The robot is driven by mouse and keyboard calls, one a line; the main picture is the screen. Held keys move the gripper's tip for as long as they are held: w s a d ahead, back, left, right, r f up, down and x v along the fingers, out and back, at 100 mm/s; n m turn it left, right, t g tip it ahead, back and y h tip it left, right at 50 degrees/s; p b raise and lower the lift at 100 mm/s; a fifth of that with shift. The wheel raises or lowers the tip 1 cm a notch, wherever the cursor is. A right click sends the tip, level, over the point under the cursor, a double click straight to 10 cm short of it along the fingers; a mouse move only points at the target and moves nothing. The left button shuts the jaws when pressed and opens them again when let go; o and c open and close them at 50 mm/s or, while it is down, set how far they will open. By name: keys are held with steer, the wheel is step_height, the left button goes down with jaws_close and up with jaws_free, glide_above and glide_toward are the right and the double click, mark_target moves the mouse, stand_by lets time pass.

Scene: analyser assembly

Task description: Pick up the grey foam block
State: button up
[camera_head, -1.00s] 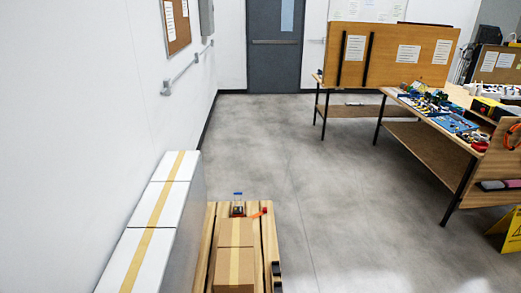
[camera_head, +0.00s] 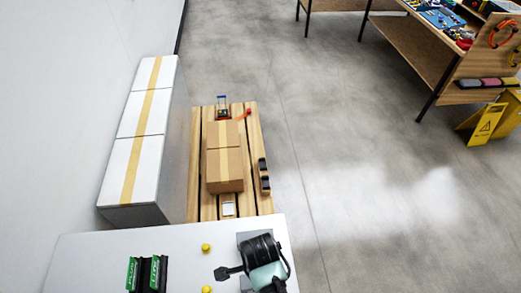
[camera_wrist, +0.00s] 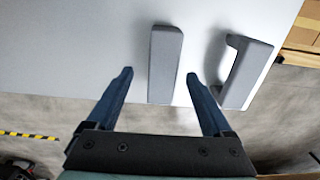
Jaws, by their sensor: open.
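A plain grey block (camera_wrist: 165,62), which looks like the foam block, lies on the pale table top (camera_wrist: 80,45) near its edge. In the wrist view it shows between the two dark blue fingers of my gripper (camera_wrist: 160,75), with a gap on each side. My gripper is open and holds nothing. I cannot tell how high the fingertips are above the block. In the head view my arm's end (camera_head: 265,255) is over the table's right part, and the block cannot be made out surely.
A grey handle-shaped piece (camera_wrist: 245,72) stands just right of the block. On the table are yellow knobs (camera_head: 206,248) and green-and-black parts (camera_head: 148,273). Beyond are a wooden pallet (camera_head: 196,180) with a cardboard box (camera_head: 225,165) and white boxes (camera_head: 140,145).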

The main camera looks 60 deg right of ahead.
steer(key=shift+d+f, duration=0.15)
steer(key=shift+f, duration=1.05)
steer(key=shift+d+f, duration=0.1)
steer(key=shift+f, duration=1.1)
steer(key=c, duration=1.3)
jaws_close()
steer(key=shift+r, duration=0.15)
